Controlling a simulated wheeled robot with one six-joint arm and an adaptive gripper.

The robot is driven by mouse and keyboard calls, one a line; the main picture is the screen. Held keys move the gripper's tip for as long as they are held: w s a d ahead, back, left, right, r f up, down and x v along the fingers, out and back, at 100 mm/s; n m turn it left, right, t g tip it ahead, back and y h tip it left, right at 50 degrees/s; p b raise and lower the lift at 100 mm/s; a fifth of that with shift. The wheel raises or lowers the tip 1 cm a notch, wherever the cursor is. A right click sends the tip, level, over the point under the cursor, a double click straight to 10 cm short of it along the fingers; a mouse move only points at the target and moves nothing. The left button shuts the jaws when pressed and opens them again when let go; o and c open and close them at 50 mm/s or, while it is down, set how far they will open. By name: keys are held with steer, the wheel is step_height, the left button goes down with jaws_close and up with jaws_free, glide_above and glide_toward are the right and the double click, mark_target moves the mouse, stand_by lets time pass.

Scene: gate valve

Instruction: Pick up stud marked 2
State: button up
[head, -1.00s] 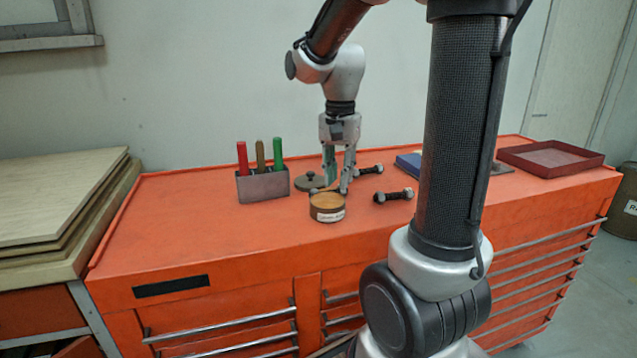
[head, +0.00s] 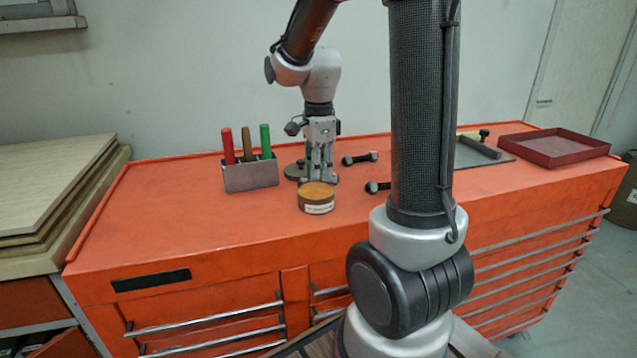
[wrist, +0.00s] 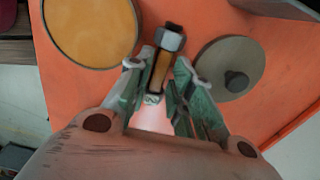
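In the wrist view a stud (wrist: 158,72) with a hex nut and a dark end lies between the fingers. A small tag reading 2 shows at its near end. My gripper (wrist: 164,75) has its pads close against both sides of the shank and looks shut on it. In the head view my gripper (head: 318,176) points down, just behind the round tin, with its fingers near together. I cannot tell whether the stud is clear of the bench top. Two other dark studs lie right of the gripper, one farther back (head: 360,158) and one nearer (head: 377,187), partly behind my arm.
A round tin (head: 317,206) with an orange-brown top stands in front of the gripper. A grey round lid (wrist: 224,68) with a knob lies beside it. A holder (head: 250,178) with coloured handles stands left. A red tray (head: 555,158) sits far right. The bench's left part is clear.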

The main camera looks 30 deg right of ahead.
steer(key=shift+f, duration=0.95)
jaws_close()
